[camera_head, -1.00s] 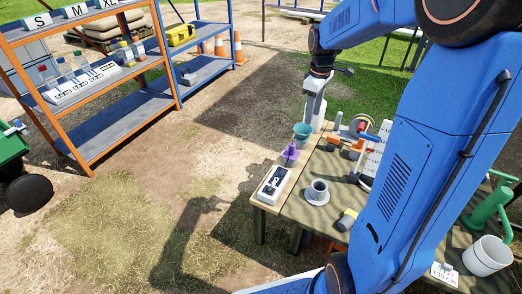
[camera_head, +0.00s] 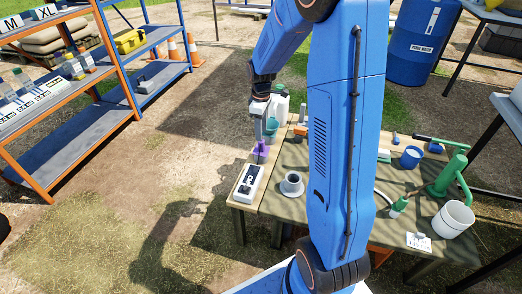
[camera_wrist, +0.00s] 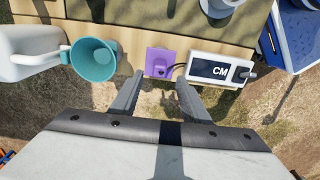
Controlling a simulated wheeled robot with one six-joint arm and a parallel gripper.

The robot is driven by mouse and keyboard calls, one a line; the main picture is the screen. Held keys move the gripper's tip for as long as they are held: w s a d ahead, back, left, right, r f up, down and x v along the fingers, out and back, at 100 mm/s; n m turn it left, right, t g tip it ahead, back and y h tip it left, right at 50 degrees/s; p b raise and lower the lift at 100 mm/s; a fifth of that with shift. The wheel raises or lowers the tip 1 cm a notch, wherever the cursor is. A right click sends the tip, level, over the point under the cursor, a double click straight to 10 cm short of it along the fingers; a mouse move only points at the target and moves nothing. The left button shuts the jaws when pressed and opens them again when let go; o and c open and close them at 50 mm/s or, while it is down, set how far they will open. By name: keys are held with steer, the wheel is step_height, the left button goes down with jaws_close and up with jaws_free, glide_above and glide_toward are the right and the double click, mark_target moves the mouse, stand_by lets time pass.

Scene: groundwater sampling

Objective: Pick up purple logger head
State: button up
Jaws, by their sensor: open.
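The purple logger head (camera_head: 259,149) stands near the table's left edge, just behind a white meter box. In the wrist view the purple logger head (camera_wrist: 160,62) lies ahead of the gap between my fingers, with a dark spot on it. My gripper (camera_head: 260,136) hangs close above it in the head view. In the wrist view my gripper (camera_wrist: 155,88) is open and empty, with one finger to each side of the head's line. I cannot tell whether a finger touches it.
The white meter box (camera_wrist: 221,68) marked CM sits right beside the head, and a dark cable runs between them. A teal cup (camera_wrist: 94,58) and a white jug (camera_wrist: 28,52) stand on the other side. A grey cup on a saucer (camera_head: 292,185) stands on the table (camera_head: 270,207).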

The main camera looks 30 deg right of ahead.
mark_target(261, 150)
steer(key=shift+f, duration=3.25)
jaws_close()
